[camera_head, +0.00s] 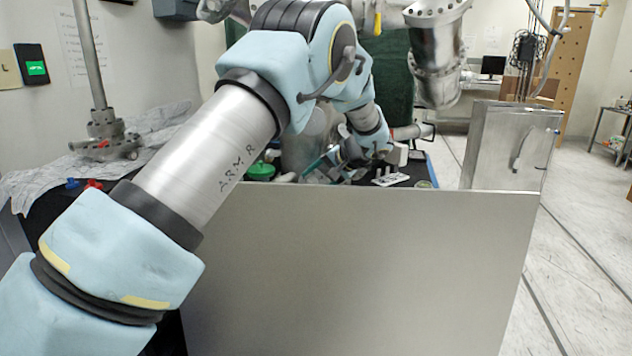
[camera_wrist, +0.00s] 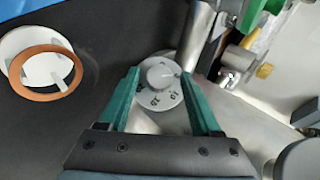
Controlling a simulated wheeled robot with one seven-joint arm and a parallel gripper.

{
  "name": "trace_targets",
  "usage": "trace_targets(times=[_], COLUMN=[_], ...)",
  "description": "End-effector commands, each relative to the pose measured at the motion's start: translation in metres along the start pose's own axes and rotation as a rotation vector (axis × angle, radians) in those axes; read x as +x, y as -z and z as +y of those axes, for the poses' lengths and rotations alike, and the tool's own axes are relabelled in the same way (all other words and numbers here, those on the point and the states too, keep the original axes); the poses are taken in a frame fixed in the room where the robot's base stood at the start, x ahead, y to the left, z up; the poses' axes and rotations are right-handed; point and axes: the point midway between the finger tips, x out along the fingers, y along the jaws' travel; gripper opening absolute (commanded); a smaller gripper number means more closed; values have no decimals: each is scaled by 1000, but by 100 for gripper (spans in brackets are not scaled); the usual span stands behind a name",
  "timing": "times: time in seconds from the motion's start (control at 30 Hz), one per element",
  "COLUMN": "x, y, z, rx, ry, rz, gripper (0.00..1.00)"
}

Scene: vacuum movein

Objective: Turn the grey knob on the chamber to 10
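The grey knob (camera_wrist: 161,76) sits on a pale round dial (camera_wrist: 158,99) with dark number marks, near the middle of the wrist view. The marks are too small to read with certainty. My gripper (camera_wrist: 160,78) is open, with one green finger on each side of the dial and gaps between the fingers and the knob. In the head view my gripper (camera_head: 322,166) is small and partly hidden by my arm and the large panel; the knob cannot be made out there. The chamber's metal body (camera_wrist: 240,125) shows right of the dial.
A copper ring (camera_wrist: 47,70) and a white disc (camera_wrist: 22,42) lie on the dark surface to the left. Metal fittings with a brass part (camera_wrist: 264,71) stand close on the right. In the head view a large grey panel (camera_head: 350,270) blocks the lower middle.

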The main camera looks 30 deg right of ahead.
Motion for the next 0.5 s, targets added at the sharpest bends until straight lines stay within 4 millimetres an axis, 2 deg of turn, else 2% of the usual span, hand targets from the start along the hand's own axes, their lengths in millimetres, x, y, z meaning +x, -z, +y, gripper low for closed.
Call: trace_targets(times=[0.33,0.5], x=[-3,-24], y=[0,0], z=[1,2], rx=[0,0], ry=[0,-1], rz=[-1,2], gripper=[72,72])
